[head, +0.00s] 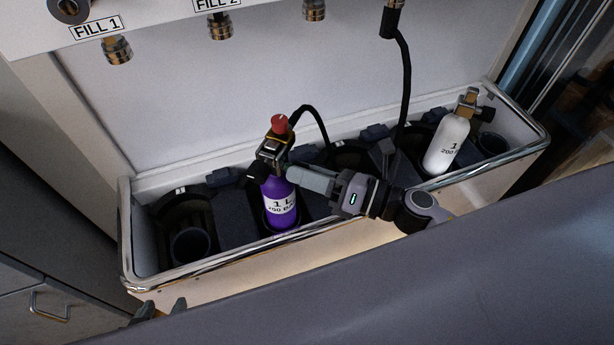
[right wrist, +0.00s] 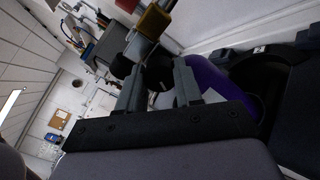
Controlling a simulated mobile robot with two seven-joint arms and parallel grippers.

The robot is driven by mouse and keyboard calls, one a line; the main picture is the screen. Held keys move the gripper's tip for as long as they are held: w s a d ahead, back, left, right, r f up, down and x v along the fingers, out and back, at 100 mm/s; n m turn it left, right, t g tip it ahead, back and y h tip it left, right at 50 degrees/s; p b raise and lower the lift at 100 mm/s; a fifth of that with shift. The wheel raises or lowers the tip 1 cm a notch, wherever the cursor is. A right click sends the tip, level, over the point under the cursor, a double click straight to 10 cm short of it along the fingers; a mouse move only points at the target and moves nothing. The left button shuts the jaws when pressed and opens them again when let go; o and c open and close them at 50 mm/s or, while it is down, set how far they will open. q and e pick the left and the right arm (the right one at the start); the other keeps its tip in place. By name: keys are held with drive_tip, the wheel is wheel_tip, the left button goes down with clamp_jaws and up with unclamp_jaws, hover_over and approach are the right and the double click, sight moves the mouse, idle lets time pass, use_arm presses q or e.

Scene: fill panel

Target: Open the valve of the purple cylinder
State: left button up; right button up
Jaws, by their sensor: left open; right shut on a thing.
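The purple cylinder (head: 280,208) stands upright in a well of the filling trough, with a red part (head: 279,123) and a metal fitting on top. A black hose runs from its top. My right gripper (head: 292,178) reaches in from the right at the height of its valve. In the right wrist view, my right gripper (right wrist: 158,85) has its fingers on both sides of a black valve knob (right wrist: 157,73) and is shut on it. The purple body (right wrist: 205,78) shows behind the right finger. My left gripper (head: 163,307) is open and empty at the lower left, only its fingertips showing.
A white cylinder (head: 446,145) stands at the trough's right end. The metal rim (head: 220,281) runs along the front of the trough. An empty well (head: 190,245) is at the left. Fill fittings (head: 118,50) hang from the panel above, and a black hose (head: 404,80) hangs at the middle.

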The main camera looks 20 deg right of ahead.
drive_tip(key=n+b, duration=0.3)
drive_tip(key=n, duration=0.4)
idle(0.7)
drive_tip(key=o, duration=1)
drive_tip(key=shift+o, duration=0.2)
drive_tip(key=shift+d, duration=0.1)
